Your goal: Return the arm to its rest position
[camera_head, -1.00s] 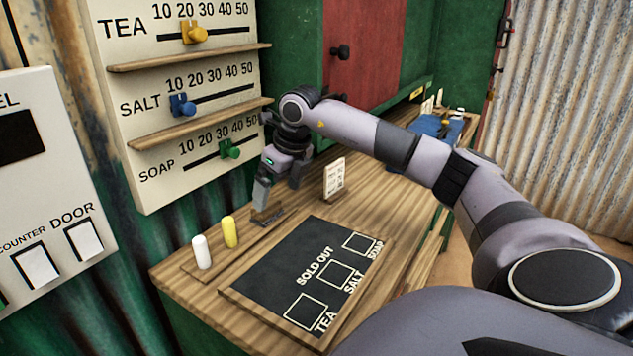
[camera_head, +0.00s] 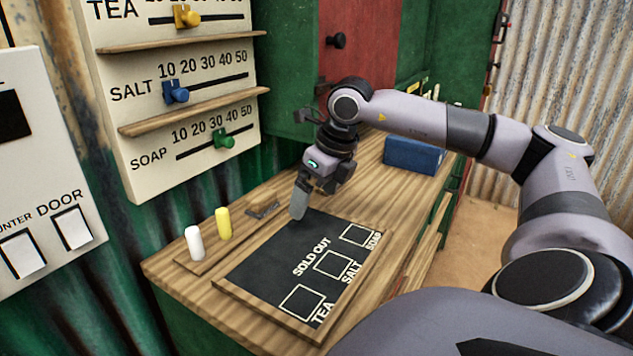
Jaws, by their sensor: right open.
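My right arm comes in from the right and reaches over the wooden counter (camera_head: 182,280). Its gripper (camera_head: 300,206) points down above the far left edge of the black SOLD OUT board (camera_head: 262,270). The jaws are open, and I see nothing between them. One grey finger shows clearly; the other is mostly hidden. A small brown and dark item (camera_head: 264,209) lies on the counter, left of the gripper and apart from it. My left gripper is not in view.
A white peg (camera_head: 194,243) and a yellow peg (camera_head: 223,224) stand at the counter's left. A price panel (camera_head: 135,165) with sliders hangs behind. A blue box (camera_head: 412,155) sits further back, below my forearm. The board's marked squares are bare.

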